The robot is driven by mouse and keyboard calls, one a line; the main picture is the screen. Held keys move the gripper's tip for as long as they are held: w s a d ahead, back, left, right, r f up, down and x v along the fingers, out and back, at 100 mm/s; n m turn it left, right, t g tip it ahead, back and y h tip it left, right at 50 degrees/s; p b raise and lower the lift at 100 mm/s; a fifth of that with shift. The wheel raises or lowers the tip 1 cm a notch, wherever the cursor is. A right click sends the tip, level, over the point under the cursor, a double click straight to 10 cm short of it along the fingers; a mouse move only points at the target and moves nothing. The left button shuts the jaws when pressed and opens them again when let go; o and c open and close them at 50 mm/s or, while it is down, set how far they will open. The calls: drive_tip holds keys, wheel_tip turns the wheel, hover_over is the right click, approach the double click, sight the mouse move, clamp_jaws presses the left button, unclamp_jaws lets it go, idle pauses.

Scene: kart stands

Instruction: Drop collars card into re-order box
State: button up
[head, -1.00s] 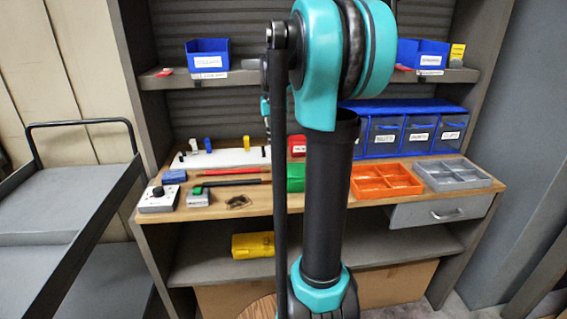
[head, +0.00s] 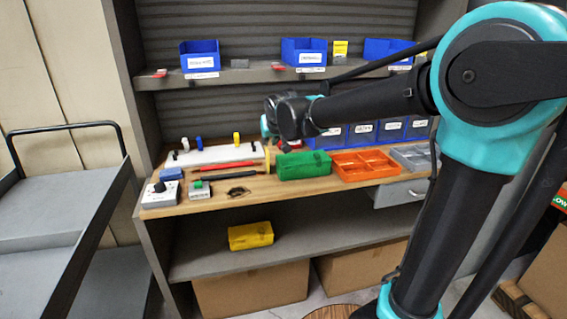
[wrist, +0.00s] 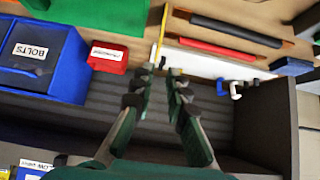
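My gripper (wrist: 161,78) shows in the wrist view with its fingertips close together on a thin yellow strip, the collars card (wrist: 161,38), seen nearly edge-on and pointing away from the fingers. In the head view the card (head: 267,159) hangs below my gripper (head: 268,128), over the bench near the white board. The red re-order box (wrist: 108,57), with a white label, stands left of the fingertips in the wrist view, beside the blue bolts drawer. In the head view my arm hides most of this box (head: 291,146). The card is apart from the box.
A green box (head: 303,165) and an orange tray (head: 367,179) stand in front of the blue drawers (head: 363,134). The white board (head: 215,154) with pegs lies to the left. Blue bins (head: 200,65) line the shelf above. A grey cart (head: 62,200) stands at far left.

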hover_over(266, 167)
drive_tip(key=s, duration=0.3)
drive_tip(key=f, duration=0.8)
drive_tip(key=shift+d+f, duration=0.15)
drive_tip(key=shift+d, duration=0.25)
drive_tip(key=shift+s+f+x, duration=0.15)
drive_tip(key=shift+x, duration=1.2)
drive_tip(key=shift+s+f+x, duration=0.1)
drive_tip(key=shift+f+x, duration=0.05)
drive_tip(key=shift+x, duration=1.2)
drive_tip(key=shift+d, duration=0.2)
drive_tip(key=shift+c, duration=0.2)
clamp_jaws()
